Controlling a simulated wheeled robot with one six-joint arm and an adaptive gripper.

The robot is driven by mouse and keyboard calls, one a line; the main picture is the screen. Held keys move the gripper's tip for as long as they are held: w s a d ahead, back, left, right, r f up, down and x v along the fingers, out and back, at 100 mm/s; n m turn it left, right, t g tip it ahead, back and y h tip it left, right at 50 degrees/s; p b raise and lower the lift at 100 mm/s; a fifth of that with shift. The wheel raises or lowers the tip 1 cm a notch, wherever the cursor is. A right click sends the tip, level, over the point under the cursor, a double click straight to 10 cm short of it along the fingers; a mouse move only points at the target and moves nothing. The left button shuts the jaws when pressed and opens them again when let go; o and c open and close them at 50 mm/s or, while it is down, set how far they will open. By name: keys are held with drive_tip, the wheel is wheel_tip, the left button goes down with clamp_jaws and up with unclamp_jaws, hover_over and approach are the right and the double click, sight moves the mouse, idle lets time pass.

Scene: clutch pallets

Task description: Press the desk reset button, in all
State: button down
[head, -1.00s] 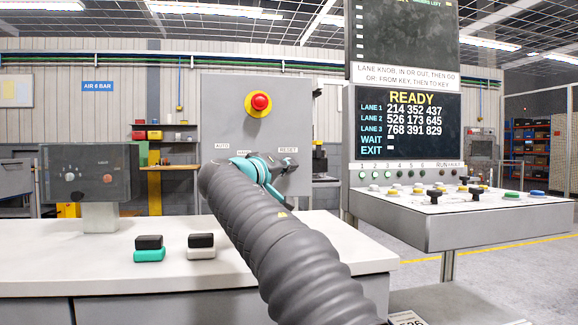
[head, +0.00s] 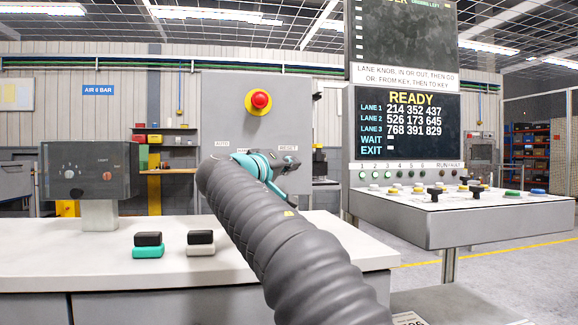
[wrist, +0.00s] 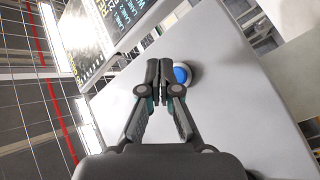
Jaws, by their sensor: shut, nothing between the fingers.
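The grey panel (head: 225,103) in the head view carries a small RESET label (head: 288,148), with my gripper (head: 288,163) just below it. In the wrist view a round blue button (wrist: 182,75) with a pale ring sits on the grey panel surface (wrist: 225,110). It appears to be the reset button. My gripper (wrist: 163,70) is shut and empty, its fingertips just left of the button and overlapping its left edge in the picture. I cannot tell whether they touch it. In the head view my gripper and arm hide the button.
A red emergency button (head: 260,100) on a yellow base sits higher on the panel. A console (head: 450,215) with several knobs and buttons stands right, below a screen (head: 408,125) reading READY. Black-topped teal (head: 149,252) and white (head: 201,249) blocks lie on the white desk (head: 60,262).

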drive_tip(key=s+b, duration=0.1)
drive_tip(key=s, duration=0.1)
drive_tip(key=s+d+b, duration=0.1)
drive_tip(key=s+b, duration=0.1)
drive_tip(key=shift+s+d, duration=0.15)
drive_tip(key=shift+s, duration=0.05)
idle(0.7)
